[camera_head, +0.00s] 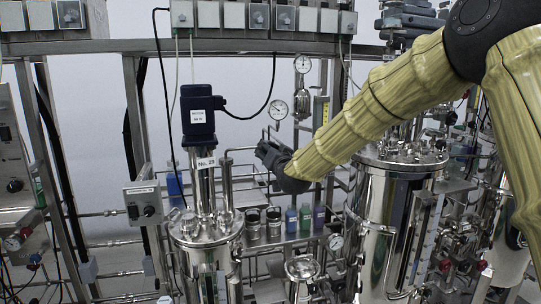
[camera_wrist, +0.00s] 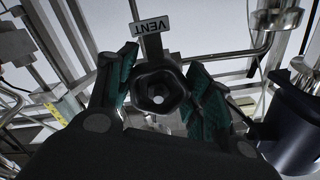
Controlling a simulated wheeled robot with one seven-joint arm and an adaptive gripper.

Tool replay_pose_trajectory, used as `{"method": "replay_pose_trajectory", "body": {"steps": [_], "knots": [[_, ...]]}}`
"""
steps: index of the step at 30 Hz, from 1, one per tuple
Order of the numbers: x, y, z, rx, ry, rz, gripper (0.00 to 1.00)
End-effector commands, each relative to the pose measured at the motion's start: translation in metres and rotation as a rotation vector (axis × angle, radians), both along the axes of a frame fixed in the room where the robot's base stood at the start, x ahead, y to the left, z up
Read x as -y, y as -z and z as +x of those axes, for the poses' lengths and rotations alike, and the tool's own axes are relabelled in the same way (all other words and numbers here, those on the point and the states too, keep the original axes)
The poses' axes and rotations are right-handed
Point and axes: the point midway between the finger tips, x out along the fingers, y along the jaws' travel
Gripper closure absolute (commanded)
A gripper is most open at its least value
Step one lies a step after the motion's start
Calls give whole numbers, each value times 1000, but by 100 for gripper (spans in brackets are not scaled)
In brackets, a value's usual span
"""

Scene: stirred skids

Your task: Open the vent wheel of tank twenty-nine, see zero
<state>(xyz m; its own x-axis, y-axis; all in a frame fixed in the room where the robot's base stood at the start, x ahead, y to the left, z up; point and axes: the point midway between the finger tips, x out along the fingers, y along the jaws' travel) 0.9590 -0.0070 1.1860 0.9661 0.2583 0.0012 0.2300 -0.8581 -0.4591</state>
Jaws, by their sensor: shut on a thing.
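Tank twenty-nine (camera_head: 206,245) is a steel vessel left of centre in the head view, with a "No. 29" plate (camera_head: 207,162) below its dark blue motor (camera_head: 197,115). The vent wheel is a small black lobed knob (camera_wrist: 176,91) in the wrist view, with an upside-down "VENT" tag (camera_wrist: 152,26) beyond it. My gripper (camera_head: 264,152) reaches in from the right, above and right of the tank's lid. Its green-padded fingers (camera_wrist: 160,70) stand on both sides of the wheel, shut on it. In the head view the wheel is hidden. A round gauge (camera_head: 278,110) stands just above my gripper; its reading is too small to tell.
A second steel tank (camera_head: 385,235) stands under my arm at right. Bottles (camera_head: 305,217) stand on a shelf behind. Pipes and frame posts crowd my gripper. A dark cylinder (camera_wrist: 296,128) is close at right in the wrist view.

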Motion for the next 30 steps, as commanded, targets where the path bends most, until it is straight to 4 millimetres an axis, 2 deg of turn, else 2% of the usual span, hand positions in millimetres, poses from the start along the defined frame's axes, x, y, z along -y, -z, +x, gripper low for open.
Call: {"method": "replay_pose_trajectory", "body": {"steps": [18, 30], "knots": [[2, 4, 0, 148, 0, -562, 73], [4, 4, 1, 216, -1, -820, 73]]}}
